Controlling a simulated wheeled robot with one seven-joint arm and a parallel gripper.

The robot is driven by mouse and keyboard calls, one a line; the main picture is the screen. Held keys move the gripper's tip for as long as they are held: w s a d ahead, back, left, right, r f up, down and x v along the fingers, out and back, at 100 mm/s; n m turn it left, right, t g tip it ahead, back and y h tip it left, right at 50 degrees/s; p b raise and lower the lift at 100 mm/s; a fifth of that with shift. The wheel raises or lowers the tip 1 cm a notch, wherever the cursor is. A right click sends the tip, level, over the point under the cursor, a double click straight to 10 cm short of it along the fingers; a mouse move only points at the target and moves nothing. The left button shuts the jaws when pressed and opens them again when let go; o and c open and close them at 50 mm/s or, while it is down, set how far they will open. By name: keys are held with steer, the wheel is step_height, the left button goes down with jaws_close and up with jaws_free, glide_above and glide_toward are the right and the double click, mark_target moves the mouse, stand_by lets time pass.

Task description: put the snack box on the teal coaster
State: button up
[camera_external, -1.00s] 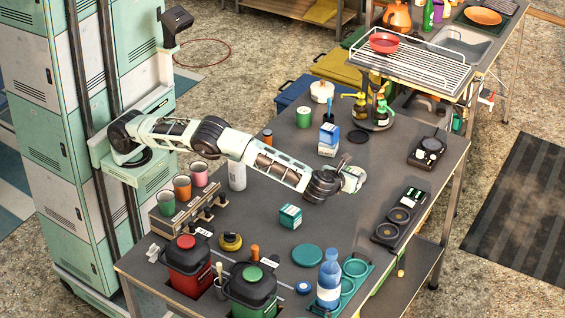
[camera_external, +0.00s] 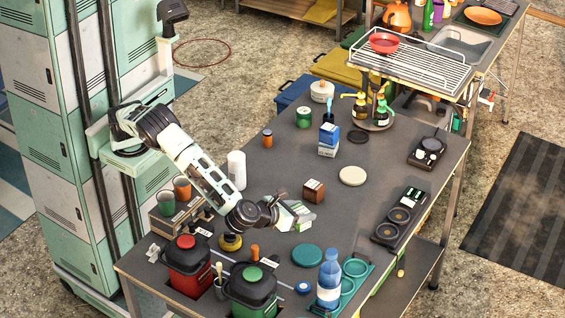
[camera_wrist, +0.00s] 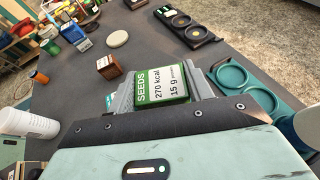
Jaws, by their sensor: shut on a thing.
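The snack box is a small green and white box labelled SEEDS (camera_wrist: 162,84). It sits between the jaws of my gripper (camera_external: 288,214), which is shut on it. In the external view the snack box (camera_external: 303,218) shows only partly beside the fingers, and I cannot tell whether it still touches the table. The teal coaster (camera_external: 307,255) is a flat round disc on the table, below the gripper in the external view, and its top is bare. I cannot make out the coaster in the wrist view.
A brown box (camera_external: 313,190) stands close behind the snack box. A blue bottle (camera_external: 329,280) and a teal tray with round recesses (camera_external: 355,268) are right of the coaster. Lidded red (camera_external: 188,268) and green (camera_external: 250,290) bins are to the left. A cream disc (camera_external: 352,176) lies farther back.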

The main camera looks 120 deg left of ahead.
step_height(320, 180, down, 10)
steer(key=shift+d+r+p, duration=0.1)
steer(key=shift+p, duration=0.2)
steer(key=o, duration=1)
steer(key=shift+s+d, duration=0.1)
steer(key=shift+d, duration=0.1)
steer(key=b+v, duration=0.1)
steer(key=v, duration=1)
steer(key=shift+s+d+r, duration=0.15)
steer(key=shift+d+r, duration=0.05)
